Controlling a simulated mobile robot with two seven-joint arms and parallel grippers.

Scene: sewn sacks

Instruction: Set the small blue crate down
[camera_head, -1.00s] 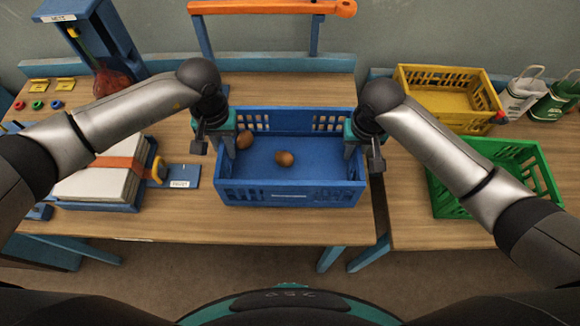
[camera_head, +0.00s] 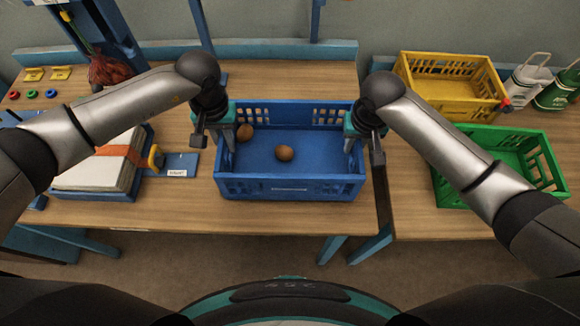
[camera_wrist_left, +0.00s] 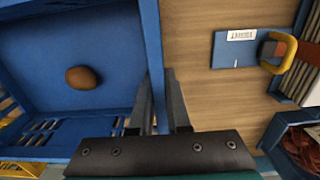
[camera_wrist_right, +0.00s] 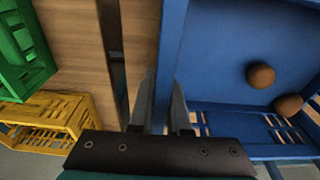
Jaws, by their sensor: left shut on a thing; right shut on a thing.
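The small blue crate (camera_head: 290,187) is over the middle of the wooden table, level, with two round brown things (camera_head: 284,153) inside. My left gripper (camera_head: 228,135) is shut on its left end wall, and my right gripper (camera_head: 352,138) on its right end wall. In the left wrist view, the crate wall (camera_wrist_left: 152,50) runs between the fingers (camera_wrist_left: 160,105). The right wrist view shows the opposite wall (camera_wrist_right: 174,50) between the fingers (camera_wrist_right: 163,105). I cannot tell whether the crate's underside touches the table.
A white stack with an orange band (camera_head: 98,165) and a blue labelled plate (camera_head: 180,164) lie left of the crate. A gap separates this table (camera_head: 170,215) from the right one, which bears a green crate (camera_head: 490,195) and a yellow crate (camera_head: 440,62). Bare wood shows in front.

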